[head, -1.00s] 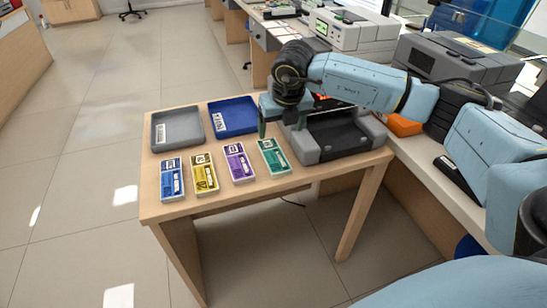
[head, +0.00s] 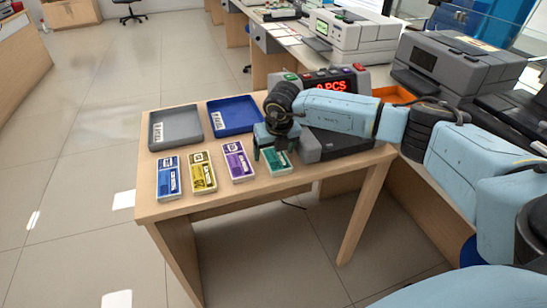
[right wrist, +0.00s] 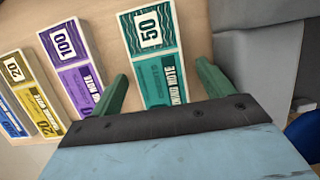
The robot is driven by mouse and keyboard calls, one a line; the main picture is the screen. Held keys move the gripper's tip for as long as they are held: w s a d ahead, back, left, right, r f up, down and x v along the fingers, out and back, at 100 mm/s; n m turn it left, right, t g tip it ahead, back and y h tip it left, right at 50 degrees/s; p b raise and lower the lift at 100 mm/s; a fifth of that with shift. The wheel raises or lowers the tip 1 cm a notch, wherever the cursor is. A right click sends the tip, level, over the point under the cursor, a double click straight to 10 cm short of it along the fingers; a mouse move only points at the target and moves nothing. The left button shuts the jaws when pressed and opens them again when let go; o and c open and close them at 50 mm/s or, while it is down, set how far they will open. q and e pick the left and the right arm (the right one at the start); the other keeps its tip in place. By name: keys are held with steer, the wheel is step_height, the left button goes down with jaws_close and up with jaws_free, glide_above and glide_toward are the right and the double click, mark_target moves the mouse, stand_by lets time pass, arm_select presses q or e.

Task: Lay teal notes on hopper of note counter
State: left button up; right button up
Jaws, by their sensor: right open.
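The teal notes (head: 277,168), a banded bundle marked 50, lie flat on the small wooden table at the right end of a row of bundles. They also show in the right wrist view (right wrist: 153,50). My right gripper (head: 273,153) is open just above them, its two green fingers apart on either side of the bundle's width. No contact is clear. The note counter (head: 322,148) stands on the table to the right, its red display reading 0 PCS. My right arm hides most of its hopper. My left gripper is not in view.
Purple notes (head: 238,161), yellow notes (head: 202,172) and blue notes (head: 168,178) lie to the left. A grey tray (head: 154,142) and a blue tray (head: 216,130) sit behind them. An orange bin (head: 388,93) and a printer (head: 450,65) stand beyond the note counter.

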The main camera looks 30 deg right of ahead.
steer(key=shift+c, duration=0.4)
steer(key=c, duration=1.1)
